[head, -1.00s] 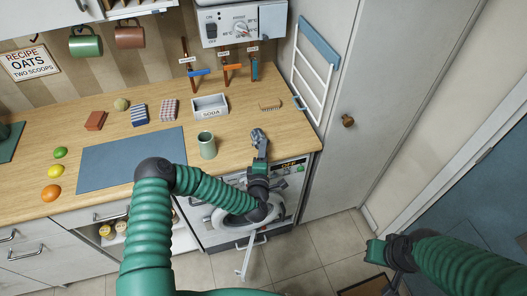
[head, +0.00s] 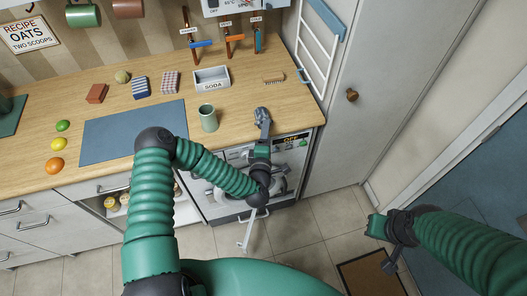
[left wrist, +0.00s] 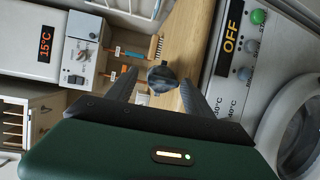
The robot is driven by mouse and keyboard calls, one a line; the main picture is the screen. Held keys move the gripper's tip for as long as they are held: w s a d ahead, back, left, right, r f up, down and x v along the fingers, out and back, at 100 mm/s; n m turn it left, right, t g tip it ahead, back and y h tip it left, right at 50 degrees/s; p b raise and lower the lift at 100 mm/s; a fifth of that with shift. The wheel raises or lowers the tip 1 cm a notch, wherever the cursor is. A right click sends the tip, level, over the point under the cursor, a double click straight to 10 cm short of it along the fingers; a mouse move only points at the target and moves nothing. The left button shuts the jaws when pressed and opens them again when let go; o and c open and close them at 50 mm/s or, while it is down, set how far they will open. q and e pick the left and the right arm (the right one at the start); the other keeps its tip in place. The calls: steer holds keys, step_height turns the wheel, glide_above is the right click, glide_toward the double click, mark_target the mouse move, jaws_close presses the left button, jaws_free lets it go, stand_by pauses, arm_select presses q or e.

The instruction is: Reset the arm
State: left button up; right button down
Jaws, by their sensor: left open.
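My left gripper (head: 262,118) is over the front right part of the wooden counter, right of a green cup and above the washing machine front. In the left wrist view its two fingers (left wrist: 160,92) stand apart, open. A dark grey lumpy thing (left wrist: 162,76) shows between or beyond them; I cannot tell whether it touches them. My left arm is bent, with its forearm in front of the washing machine. My right arm comes in from the right, low over the floor.
The washing machine (head: 292,150) reads OFF. A tall cupboard (head: 375,70) stands right. A doormat (head: 368,275) lies on the floor.

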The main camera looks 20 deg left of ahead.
arm_select(q)
steer(key=b+v, duration=0.2)
steer(key=v, duration=1.1)
steer(key=d+f+m+g+h, duration=0.4)
steer(key=m+g+h, duration=0.25)
steer(key=m, duration=0.85)
steer(key=s+a+r+m+g+y, duration=0.1)
steer(key=s+a+r+m+g, duration=0.2)
steer(key=s, duration=0.4)
steer(key=s+a+r+m+g+y, duration=0.2)
steer(key=s+a+r+g, duration=0.2)
steer(key=s, duration=0.3)
steer(key=shift+a+r+m+p, duration=0.3)
steer(key=shift+a+r+m, duration=0.1)
steer(key=shift+a+r, duration=0.4)
steer(key=shift+d+r, duration=0.1)
steer(key=shift+d, duration=0.15)
steer(key=shift+a, duration=0.1)
